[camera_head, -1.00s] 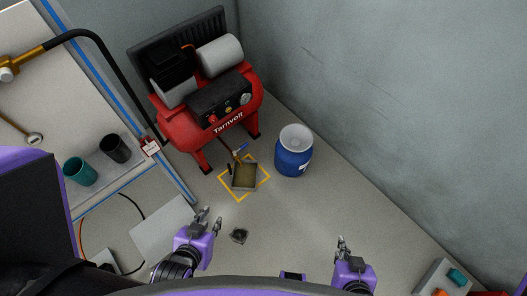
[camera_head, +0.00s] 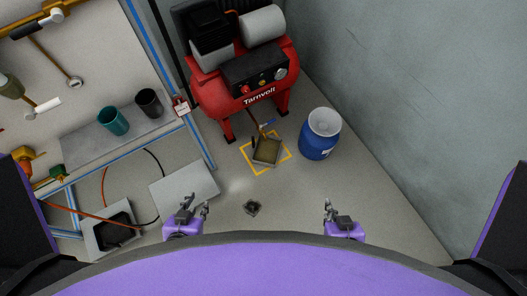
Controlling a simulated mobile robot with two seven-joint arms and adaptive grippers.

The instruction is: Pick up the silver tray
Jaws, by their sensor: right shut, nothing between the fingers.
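A small metallic tray (camera_head: 267,151) with a brownish inside sits on the floor within a yellow square outline, below the red compressor. It looks like the silver tray, though its colour is dull. A thin handled item leans at its back edge. My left gripper (camera_head: 195,206) is low in front of it, to the left, apart from it, with its fingers spread and nothing between them. My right gripper (camera_head: 332,208) is low to the right, also apart from the tray, shut and empty.
The red compressor (camera_head: 246,89) stands behind the tray, and a blue drum (camera_head: 319,138) close to its right. A grey panel (camera_head: 185,191) lies left, near a workbench with cups. A small dark item (camera_head: 252,208) is on the floor between my grippers. Floor at right is clear.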

